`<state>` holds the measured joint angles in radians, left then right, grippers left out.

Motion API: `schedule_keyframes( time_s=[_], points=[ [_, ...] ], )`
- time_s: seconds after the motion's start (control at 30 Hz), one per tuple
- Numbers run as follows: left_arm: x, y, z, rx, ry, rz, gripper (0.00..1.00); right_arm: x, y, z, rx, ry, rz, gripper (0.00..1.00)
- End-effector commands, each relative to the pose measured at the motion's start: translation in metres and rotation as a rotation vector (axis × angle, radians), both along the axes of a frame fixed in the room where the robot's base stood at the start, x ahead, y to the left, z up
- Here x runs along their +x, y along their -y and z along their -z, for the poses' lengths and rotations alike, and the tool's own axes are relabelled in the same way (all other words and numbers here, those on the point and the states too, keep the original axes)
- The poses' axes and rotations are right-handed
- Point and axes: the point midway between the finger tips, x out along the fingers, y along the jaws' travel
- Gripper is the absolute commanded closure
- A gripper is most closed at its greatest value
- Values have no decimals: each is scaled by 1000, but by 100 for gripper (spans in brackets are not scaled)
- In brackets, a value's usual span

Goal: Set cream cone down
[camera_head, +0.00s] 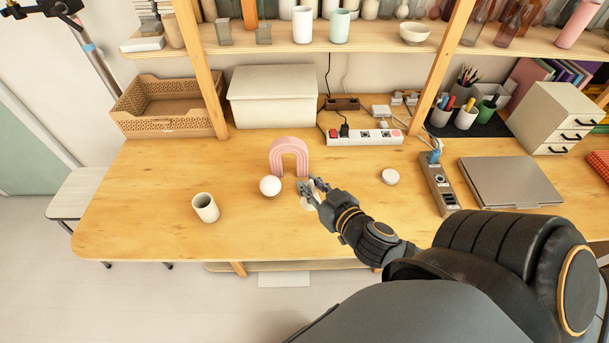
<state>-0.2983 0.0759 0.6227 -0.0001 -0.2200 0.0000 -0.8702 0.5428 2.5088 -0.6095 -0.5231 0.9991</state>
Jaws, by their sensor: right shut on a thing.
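The cream cone (306,203) is mostly hidden behind the fingers of my right gripper (312,188). The gripper is shut on the cone, low over the wooden table (150,208). I cannot tell whether the cone's base touches the tabletop. A pink arch (289,149) stands just behind, and a white ball (270,186) lies to the left of the gripper. My left gripper is not in view.
A cream cup (205,208) stands at the left, and a white disc (390,176) lies to the right. Power strips (366,137), a white box (272,97) and a closed laptop (510,182) surround the work area. The table's front middle is clear.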

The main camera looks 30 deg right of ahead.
Motion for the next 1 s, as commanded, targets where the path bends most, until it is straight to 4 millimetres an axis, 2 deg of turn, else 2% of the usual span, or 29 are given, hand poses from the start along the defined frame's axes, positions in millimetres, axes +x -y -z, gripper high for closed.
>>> schedule_keyframes(
  time_s=[0.17,0.27,0.33,0.47,0.6,0.7,0.93,1.0],
  points=[
    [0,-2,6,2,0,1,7,6,4,6,-7,1,-1,100],
    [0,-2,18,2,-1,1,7,23,13,15,-14,6,-3,100],
    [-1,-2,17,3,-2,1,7,42,25,22,-8,5,4,100],
    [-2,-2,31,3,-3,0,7,75,44,41,-4,6,6,100],
    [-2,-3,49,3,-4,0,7,98,58,72,2,2,8,100],
    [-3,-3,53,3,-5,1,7,109,64,85,1,2,6,100],
    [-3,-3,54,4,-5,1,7,115,68,91,-2,0,3,100],
    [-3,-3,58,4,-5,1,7,120,70,99,-1,1,4,100]
  ],
)
